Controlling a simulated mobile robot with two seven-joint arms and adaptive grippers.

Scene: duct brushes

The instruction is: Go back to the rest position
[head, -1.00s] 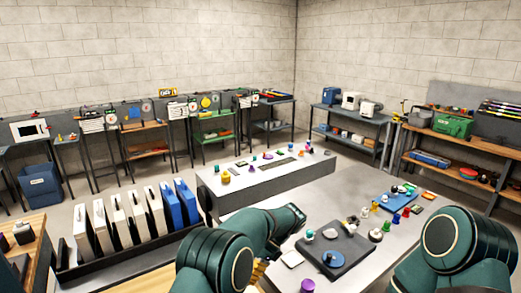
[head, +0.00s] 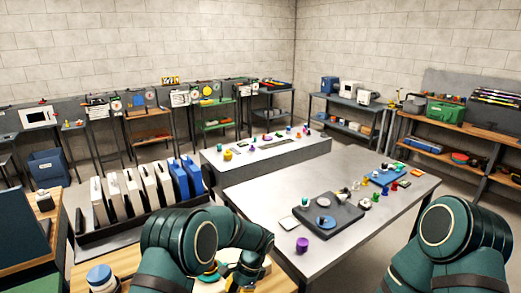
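My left arm (head: 188,238) comes in at the lower middle and bends down at the elbow. Its gripper is not clearly visible; the forearm goes down behind the upper arm toward the bottom edge. My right arm (head: 450,240) is at the lower right, pointing down, and its gripper is out of the picture. The grey table (head: 262,212) stands ahead, apart from both arms. On it lie a dark mat (head: 335,228) with small round pieces, a purple cup (head: 302,244) and a blue tray (head: 383,177).
A black rack (head: 125,232) of white and blue upright cases stands at the left. A wooden surface (head: 140,264) with small items, including a blue-and-white round one (head: 99,275), lies close below. A low grey bench (head: 290,155) is farther back. Floor shows right of the table.

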